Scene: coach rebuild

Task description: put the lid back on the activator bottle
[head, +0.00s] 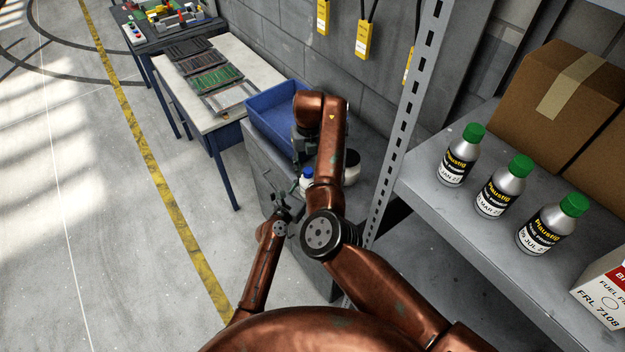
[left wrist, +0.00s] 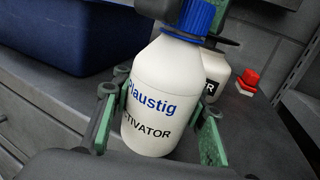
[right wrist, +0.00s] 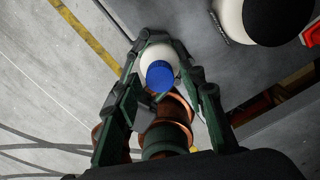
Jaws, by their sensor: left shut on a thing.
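The activator bottle (left wrist: 150,95) is white with blue and black lettering and stands upright or slightly tilted in the left wrist view. My left gripper (left wrist: 162,108) is shut around its body. The blue lid (left wrist: 187,15) sits at the bottle's top; whether it is screwed down I cannot tell. In the right wrist view I look down on the lid (right wrist: 160,75) over the bottle. My right gripper (right wrist: 165,85) has its fingers apart on either side of it, with gaps showing. In the head view the bottle (head: 306,184) is partly hidden by my right arm.
A white container with a black lid (right wrist: 275,20) stands beside the bottle on the grey cabinet. A red object (left wrist: 246,78) is behind. A blue bin (head: 262,120) lies at the cabinet's far end. A shelf (head: 455,215) with several green-capped bottles is at right.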

